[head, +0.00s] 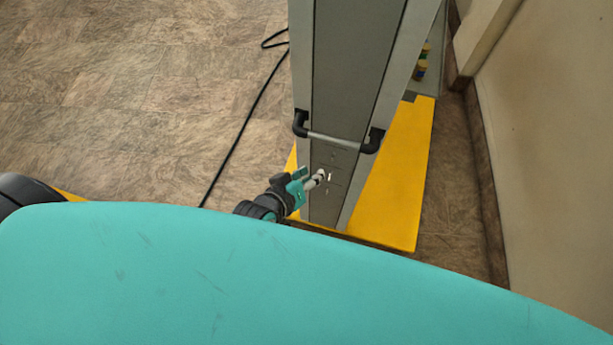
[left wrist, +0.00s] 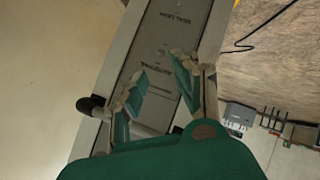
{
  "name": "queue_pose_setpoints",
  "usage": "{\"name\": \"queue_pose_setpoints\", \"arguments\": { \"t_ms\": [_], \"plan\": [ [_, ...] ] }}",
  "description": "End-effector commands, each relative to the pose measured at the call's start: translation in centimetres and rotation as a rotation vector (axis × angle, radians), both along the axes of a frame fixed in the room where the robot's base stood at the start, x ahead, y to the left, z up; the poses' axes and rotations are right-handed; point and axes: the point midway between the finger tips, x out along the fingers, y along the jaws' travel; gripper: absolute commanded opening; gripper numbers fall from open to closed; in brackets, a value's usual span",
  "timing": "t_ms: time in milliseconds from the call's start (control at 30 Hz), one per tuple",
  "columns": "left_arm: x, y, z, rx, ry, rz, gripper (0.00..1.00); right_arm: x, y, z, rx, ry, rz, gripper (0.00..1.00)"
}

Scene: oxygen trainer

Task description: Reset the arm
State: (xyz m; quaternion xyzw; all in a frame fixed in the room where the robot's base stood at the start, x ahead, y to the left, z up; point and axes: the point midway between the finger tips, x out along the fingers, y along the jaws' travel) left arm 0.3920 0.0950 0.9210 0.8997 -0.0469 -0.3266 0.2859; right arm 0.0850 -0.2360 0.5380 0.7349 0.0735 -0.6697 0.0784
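My left gripper (head: 318,180) is at the front of the tall grey cabinet (head: 357,60), close to its lower panel. In the left wrist view the two teal fingers of the left gripper (left wrist: 158,85) are spread apart with nothing between them. Behind them is the grey panel (left wrist: 180,25) with printed labels and a small round knob or switch (left wrist: 163,52). I cannot tell whether the fingers touch the panel. My right gripper is in neither view.
A handle bar (head: 333,141) with black mounts crosses the cabinet above the gripper. The cabinet stands on a yellow base (head: 405,190). A wall (head: 550,130) rises at the right. A black cable (head: 243,130) lies on the otherwise clear floor at left.

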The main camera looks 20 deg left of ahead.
Motion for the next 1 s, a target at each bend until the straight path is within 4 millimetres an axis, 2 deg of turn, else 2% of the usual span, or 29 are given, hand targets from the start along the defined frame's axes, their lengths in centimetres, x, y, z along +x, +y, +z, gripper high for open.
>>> {"name": "queue_pose_setpoints", "arguments": {
  "t_ms": [200, 767, 867, 967, 1000],
  "plan": [
    [-1.3, 0.5, 0.9, 0.0, 0.0, 0.0, 0.3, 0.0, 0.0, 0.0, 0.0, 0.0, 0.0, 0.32],
    [-1.3, 0.5, 0.9, 0.0, 0.0, 0.0, 0.3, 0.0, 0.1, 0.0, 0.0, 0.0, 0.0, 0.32],
    [-1.5, 0.5, -0.4, 0.013, 0.014, -0.006, 0.3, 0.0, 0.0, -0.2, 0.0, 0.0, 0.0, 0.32],
    [-2.2, 0.6, -4.5, 0.056, 0.059, -0.031, 0.3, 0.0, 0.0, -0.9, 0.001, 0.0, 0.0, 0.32],
    [-2.7, 0.7, -6.9, 0.082, 0.085, -0.046, 0.3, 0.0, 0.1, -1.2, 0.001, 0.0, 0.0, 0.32]
  ]
}}
